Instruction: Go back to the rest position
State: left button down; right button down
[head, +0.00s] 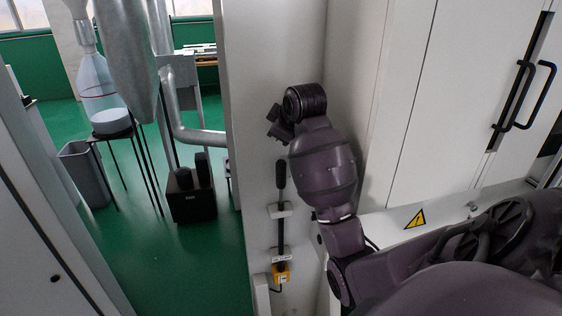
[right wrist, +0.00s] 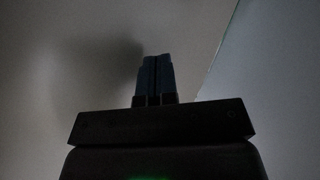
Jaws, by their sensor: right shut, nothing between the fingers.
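My right arm comes in from the right in the head view and is raised in front of a pale cabinet wall. Its wrist end (head: 280,124) points left, close to the wall, and the fingers are hard to make out there. In the right wrist view my right gripper (right wrist: 155,75) has its two dark blue fingers together with nothing between them. A plain grey surface lies beyond the fingertips. My left gripper is not in view, and no foil tray shows.
A pale cabinet door with a black handle (head: 524,95) stands at the right. A black lever (head: 281,220) with a yellow part is on the wall beside my arm. At the left, open green floor (head: 180,270) holds a grey bin (head: 84,174) and a black box (head: 190,196).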

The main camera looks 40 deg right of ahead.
dwell(0.5)
